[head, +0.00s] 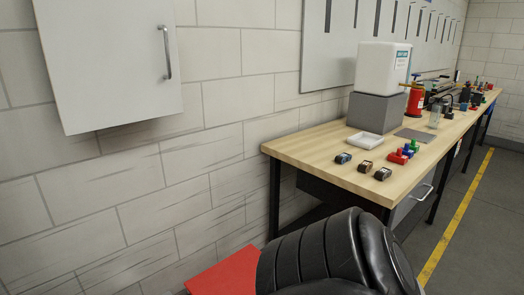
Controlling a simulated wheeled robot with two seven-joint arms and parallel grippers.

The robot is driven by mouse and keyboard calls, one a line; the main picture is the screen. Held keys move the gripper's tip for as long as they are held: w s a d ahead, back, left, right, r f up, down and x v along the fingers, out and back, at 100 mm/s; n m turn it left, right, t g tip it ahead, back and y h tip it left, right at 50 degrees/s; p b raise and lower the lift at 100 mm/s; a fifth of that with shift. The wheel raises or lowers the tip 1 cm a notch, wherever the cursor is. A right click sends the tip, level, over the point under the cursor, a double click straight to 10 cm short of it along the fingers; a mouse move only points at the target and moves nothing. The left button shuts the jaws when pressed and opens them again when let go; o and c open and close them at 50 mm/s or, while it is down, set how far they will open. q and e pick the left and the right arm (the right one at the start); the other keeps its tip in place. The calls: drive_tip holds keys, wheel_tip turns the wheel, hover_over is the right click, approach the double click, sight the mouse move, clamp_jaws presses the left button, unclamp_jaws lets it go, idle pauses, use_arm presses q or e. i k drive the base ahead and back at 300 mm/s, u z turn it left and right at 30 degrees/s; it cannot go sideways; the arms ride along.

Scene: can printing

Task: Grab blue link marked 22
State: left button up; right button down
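A small dark link with a blue part (343,158) lies near the front left of the wooden workbench (310,150). A similar link with a brownish part (365,167) lies to its right and nearer to me. A third, mostly dark link (382,174) lies further right. Any number on them is too small to read. The three are apart from each other on bare wood. Neither of my grippers is in view.
A white tray (365,146) and a white box on a grey block (375,110) stand behind the links. Red, blue and green pieces (405,153) stand to their right. A wall cabinet (110,60) hangs at left. A black ribbed shape, perhaps mine, fills the bottom.

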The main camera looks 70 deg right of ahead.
sight(345, 157)
drive_tip(key=z, duration=4.5)
drive_tip(key=i, duration=2.35)
drive_tip(key=u, duration=2.7)
